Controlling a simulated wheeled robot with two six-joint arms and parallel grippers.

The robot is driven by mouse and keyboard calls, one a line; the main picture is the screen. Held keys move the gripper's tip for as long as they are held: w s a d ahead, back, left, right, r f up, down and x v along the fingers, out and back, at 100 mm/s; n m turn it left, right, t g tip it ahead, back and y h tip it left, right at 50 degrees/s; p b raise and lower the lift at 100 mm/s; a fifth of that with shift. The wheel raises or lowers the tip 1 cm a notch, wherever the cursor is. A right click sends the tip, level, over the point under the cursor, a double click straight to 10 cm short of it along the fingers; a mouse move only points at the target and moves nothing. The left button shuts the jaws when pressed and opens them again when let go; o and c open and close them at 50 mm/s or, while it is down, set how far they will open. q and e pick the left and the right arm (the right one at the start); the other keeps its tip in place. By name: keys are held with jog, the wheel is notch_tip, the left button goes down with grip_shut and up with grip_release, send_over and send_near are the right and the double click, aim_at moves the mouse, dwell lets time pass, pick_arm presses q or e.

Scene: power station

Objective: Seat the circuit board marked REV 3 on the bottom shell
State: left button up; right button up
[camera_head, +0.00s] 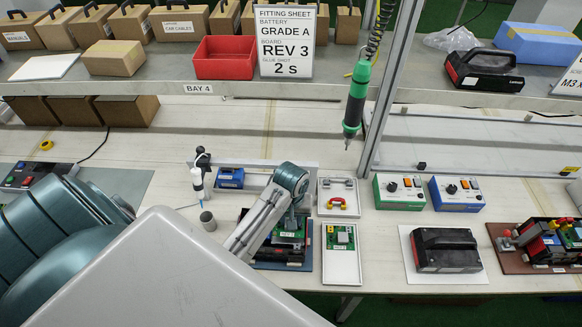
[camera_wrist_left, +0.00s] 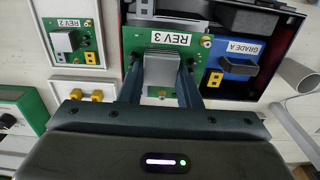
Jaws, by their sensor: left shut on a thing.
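The green circuit board marked REV 3 (camera_wrist_left: 171,39) is between the fingers of my left gripper (camera_wrist_left: 160,78), which is shut on the grey block at its middle. The board also shows in the head view (camera_head: 288,236), below the gripper (camera_head: 293,222). It is over the black bottom shell (camera_head: 268,256), which has a red inner edge (camera_wrist_left: 291,45) in the wrist view. A blue battery marked GRADE A (camera_wrist_left: 231,66) lies in the shell beside the board. I cannot tell whether the board rests on the shell or is just above it. My right gripper is not in view.
A board marked REV 2 (camera_wrist_left: 72,47) lies in a white tray (camera_head: 341,267) right of the shell. Another tray holds a red-and-yellow part (camera_head: 337,203). Green (camera_head: 399,192) and blue (camera_head: 457,194) control boxes stand behind. A green-and-black driver (camera_head: 355,98) hangs above. A fitting sheet (camera_head: 286,40) reads REV 3.

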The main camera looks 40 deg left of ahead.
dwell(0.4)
pick_arm(q)
jog(key=shift+s+d, duration=0.1)
jog(key=shift+f, duration=0.15)
dwell(0.8)
jog(key=shift+f, duration=1)
jog(key=shift+f, duration=0.6)
dwell(0.5)
jog(key=o, duration=1.6)
jog(key=shift+c, duration=0.2)
